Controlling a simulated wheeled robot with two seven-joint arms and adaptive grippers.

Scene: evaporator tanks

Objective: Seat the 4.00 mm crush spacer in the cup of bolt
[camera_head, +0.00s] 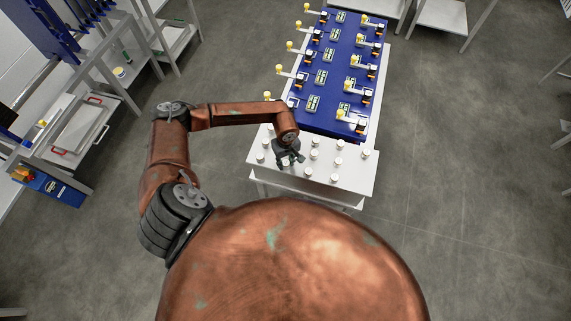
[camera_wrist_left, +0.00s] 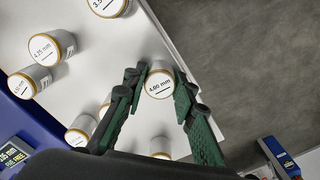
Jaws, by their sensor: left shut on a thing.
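The 4.00 mm crush spacer (camera_wrist_left: 159,84) is a white cylinder with a tan rim and a printed top. My left gripper (camera_wrist_left: 158,86) is shut on it, with a dark green finger on each side. In the head view my left gripper (camera_head: 289,158) is over the near white table, and the spacer in it is hidden or too small to tell. The bolt and its cup cannot be made out in either view. My right gripper is not in view.
Several other white spacers stand on the white table (camera_head: 358,182), including a 4.25 mm one (camera_wrist_left: 44,48). A blue bench (camera_head: 326,118) with two rows of yellow-knobbed fixtures stands behind it.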

